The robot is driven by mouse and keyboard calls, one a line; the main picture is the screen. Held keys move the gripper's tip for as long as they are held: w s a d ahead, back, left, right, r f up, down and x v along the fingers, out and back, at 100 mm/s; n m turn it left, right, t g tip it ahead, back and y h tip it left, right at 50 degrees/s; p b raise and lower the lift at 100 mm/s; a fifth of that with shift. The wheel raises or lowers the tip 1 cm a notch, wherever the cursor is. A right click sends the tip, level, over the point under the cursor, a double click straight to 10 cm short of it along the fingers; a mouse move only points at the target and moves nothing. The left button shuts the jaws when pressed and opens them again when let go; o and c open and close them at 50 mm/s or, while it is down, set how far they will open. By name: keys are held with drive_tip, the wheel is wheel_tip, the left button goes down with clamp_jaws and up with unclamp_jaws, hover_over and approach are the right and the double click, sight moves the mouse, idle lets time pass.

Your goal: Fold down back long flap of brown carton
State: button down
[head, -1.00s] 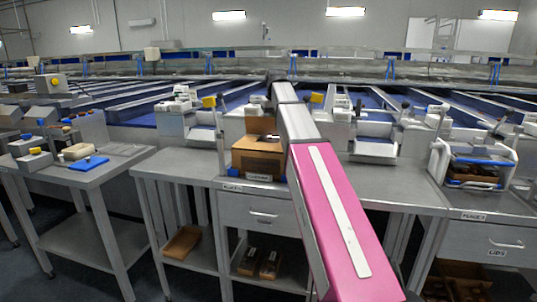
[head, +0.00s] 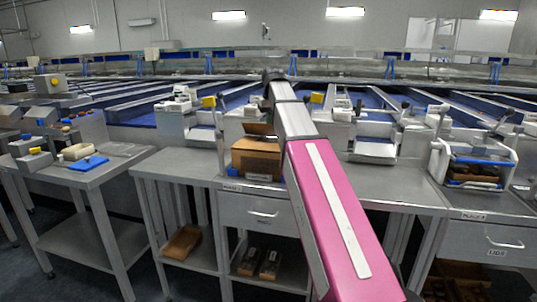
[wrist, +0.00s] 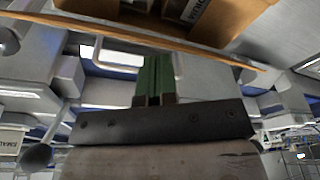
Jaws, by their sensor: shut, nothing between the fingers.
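The brown carton (head: 256,160) stands on the grey bench left of my arm, with a white label on its front. A flap (head: 260,129) stands up at its back, tilted. Its right side is partly hidden by my arm. In the wrist view a brown cardboard edge (wrist: 205,50) crosses the top, with a dark labelled thing beyond it. My gripper (wrist: 153,68) shows green fingers close together, shut and empty, their tips near that edge. Whether they touch the cardboard is unclear. In the head view my gripper is hidden.
A white-framed crate (head: 474,160) stands on the right bench. A blue item (head: 89,163) lies on the left table. White-and-grey machine units and blue conveyor lanes stand behind the carton. Bare bench (head: 385,185) shows right of my arm.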

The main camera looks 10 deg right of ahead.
sight(268, 133)
drive_tip(key=shift+s+a, duration=0.25)
drive_tip(key=shift+s, duration=0.4)
drive_tip(key=shift+s+a, duration=0.25)
drive_tip(key=shift+s, duration=0.4)
drive_tip(key=shift+f, duration=0.1)
drive_tip(key=shift+f, duration=2.4)
wheel_tip(268, 133, up, 10)
drive_tip(key=shift+w+f, duration=0.1)
drive_tip(key=shift+f, duration=0.05)
drive_tip(key=shift+r, duration=0.7)
